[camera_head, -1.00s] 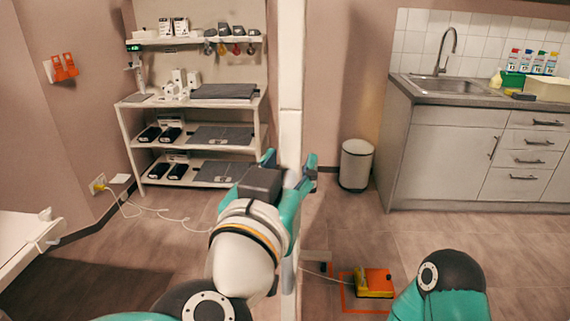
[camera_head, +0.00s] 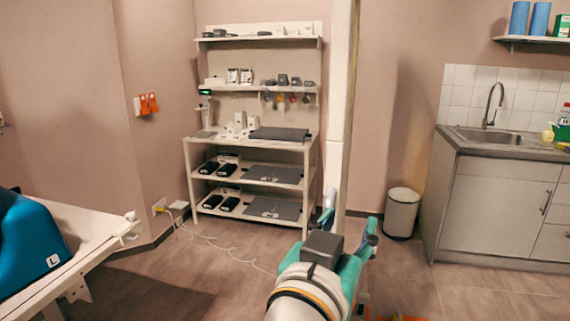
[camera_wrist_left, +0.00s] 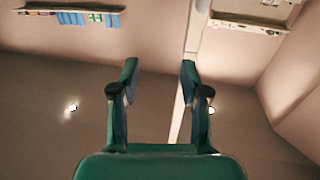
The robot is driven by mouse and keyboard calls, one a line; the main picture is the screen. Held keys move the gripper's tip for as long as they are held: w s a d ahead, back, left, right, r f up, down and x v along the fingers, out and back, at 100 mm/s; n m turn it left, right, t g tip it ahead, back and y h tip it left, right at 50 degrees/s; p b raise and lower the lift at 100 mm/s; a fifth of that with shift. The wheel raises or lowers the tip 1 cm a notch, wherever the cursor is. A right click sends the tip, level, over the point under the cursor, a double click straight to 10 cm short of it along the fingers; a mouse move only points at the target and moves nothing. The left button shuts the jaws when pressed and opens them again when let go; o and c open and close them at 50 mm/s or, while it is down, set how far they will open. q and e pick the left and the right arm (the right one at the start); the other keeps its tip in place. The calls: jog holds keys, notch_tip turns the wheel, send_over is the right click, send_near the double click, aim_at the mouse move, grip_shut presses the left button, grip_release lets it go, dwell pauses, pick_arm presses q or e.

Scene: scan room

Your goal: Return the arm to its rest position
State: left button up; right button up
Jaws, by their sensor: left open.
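My left gripper (camera_head: 349,221) is at the lower middle of the head view, on a white and teal arm that comes up from the bottom edge. Its two fingers stand apart with nothing between them. In the left wrist view the gripper (camera_wrist_left: 159,68) also shows open and empty, pointing toward the upper walls and ceiling area. My right gripper is out of view.
A shelf rack (camera_head: 316,150) with dark trays and boxes stands behind, left of a white post (camera_head: 339,110). A white bin (camera_head: 402,214) and a sink cabinet (camera_head: 492,205) are at right. A white table (camera_head: 95,222) bearing a blue block (camera_head: 30,245) is at left.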

pick_arm(q)
jog(key=w+a+f+n+g+y+p, duration=0.1)
jog(key=w+a+f+y+p, duration=0.15)
jog(key=w+a+f, duration=0.45)
jog(key=w+a+f+n+g+y+p, duration=0.1)
jog(key=w+a+f+g+y+p, duration=0.15)
jog(key=w+a+f, duration=0.4)
jog(key=s+a+f+g+y+p, duration=0.1)
jog(key=a+f, duration=0.2)
jog(key=f, duration=0.6)
jog(key=s+a+f+g+y+p, duration=0.15)
jog(key=a+f, duration=0.25)
jog(key=f, duration=0.6)
jog(key=s+a+f+n+g+p, duration=0.1)
jog(key=s+a+f+g+p, duration=0.3)
jog(key=s+f, duration=0.85)
jog(key=s+d+f+n+g+h, duration=0.2)
jog(key=s+f, duration=0.1)
jog(key=s, duration=0.3)
jog(key=s+d+f+n+g+h, duration=0.1)
jog(key=s+d+f+n+g, duration=0.1)
jog(key=s, duration=0.5)
jog(key=shift+s+d+f+g+h, duration=0.25)
jog(key=shift+f+g+h, duration=0.1)
jog(key=shift+f+g, duration=0.5)
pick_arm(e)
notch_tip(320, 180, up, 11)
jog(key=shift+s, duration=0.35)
